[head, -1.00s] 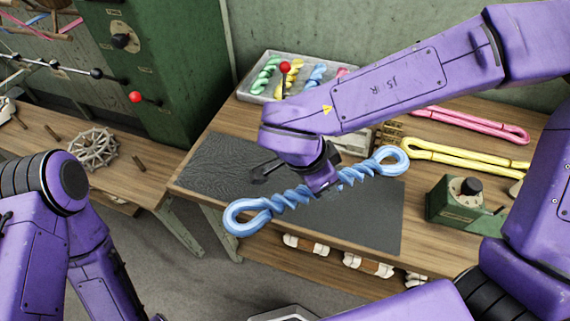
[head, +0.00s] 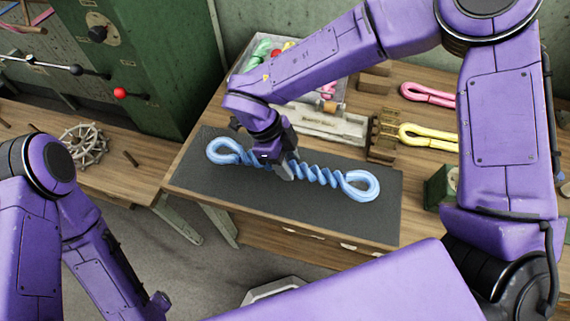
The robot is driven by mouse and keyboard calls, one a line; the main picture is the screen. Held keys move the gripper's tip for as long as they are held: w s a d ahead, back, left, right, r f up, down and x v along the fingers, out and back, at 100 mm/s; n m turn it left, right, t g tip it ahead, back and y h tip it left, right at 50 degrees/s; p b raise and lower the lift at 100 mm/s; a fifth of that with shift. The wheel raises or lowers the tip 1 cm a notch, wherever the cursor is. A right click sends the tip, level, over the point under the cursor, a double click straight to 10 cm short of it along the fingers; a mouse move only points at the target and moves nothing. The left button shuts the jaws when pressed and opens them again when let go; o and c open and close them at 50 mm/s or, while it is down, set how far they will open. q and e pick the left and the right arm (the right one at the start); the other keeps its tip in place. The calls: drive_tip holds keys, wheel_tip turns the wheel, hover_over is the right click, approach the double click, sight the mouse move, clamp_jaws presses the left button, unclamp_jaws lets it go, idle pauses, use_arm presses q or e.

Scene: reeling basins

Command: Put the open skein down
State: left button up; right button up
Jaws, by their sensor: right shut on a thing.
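The open skein is a blue twisted hank (head: 325,178) with a loop at each end. It lies lengthwise over the dark grey mat (head: 380,222) on the wooden table, left loop farther back than the right. It looks at or very near the mat; I cannot tell whether it touches. My right gripper (head: 284,172) points down and is shut on the skein's middle, hiding part of the twist. My left arm comes in at the lower left; its gripper is not clearly visible.
A tray of twisted skeins (head: 262,52) stands at the back, partly behind my right arm. A pink skein (head: 428,94) and a yellow skein (head: 428,137) lie at the right by a wooden rack (head: 383,135). A green box (head: 437,188) stands right of the mat.

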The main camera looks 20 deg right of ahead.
drive_tip(key=f, duration=0.4)
drive_tip(key=shift+w+a+f, duration=0.1)
drive_tip(key=shift+w, duration=0.3)
drive_tip(key=o, duration=1.1)
drive_tip(key=shift+o, duration=0.2)
drive_tip(key=v, duration=1.2)
drive_tip(key=shift+b, duration=0.4)
